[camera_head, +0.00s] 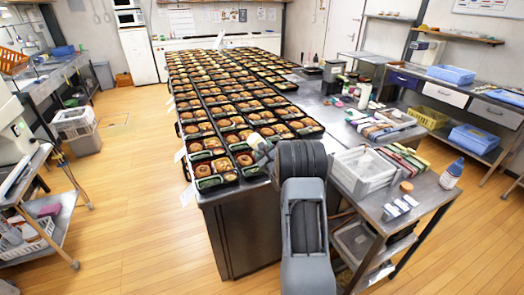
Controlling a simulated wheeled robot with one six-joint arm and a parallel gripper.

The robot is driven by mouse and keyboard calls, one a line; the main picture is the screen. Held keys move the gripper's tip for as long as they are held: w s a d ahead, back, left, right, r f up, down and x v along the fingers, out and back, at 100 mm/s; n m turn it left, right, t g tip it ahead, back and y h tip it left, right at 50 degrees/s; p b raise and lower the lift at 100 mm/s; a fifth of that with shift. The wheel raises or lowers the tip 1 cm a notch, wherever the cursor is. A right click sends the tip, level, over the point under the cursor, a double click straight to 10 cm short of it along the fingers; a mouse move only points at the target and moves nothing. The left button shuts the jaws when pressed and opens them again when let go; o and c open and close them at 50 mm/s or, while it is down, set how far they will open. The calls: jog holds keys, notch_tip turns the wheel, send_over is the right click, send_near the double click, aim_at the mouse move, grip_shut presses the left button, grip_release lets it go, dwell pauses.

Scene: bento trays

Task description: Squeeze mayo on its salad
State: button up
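Rows of black bento trays (203,182) with food in compartments cover the long steel table. I cannot tell which compartment holds salad at this size. My arm reaches up from the bottom to the table's near end. A white bottle with a blue cap (451,175) stands on the right cart, and a pale bottle (365,96) stands on the side table. I cannot tell whether either is mayo.
A white basket (362,172) and small packets (401,206) sit on the cart at right, close to my arm. A low shelf unit (62,207) stands at left. The wooden floor (140,200) left of the long table is clear.

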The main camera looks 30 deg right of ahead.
jog(key=o, duration=0.4)
jog(key=shift+c, duration=0.2)
jog(key=shift+r, duration=0.1)
jog(key=shift+r+p, duration=2)
jog(key=shift+r, duration=1.5)
jog(key=shift+f, duration=0.1)
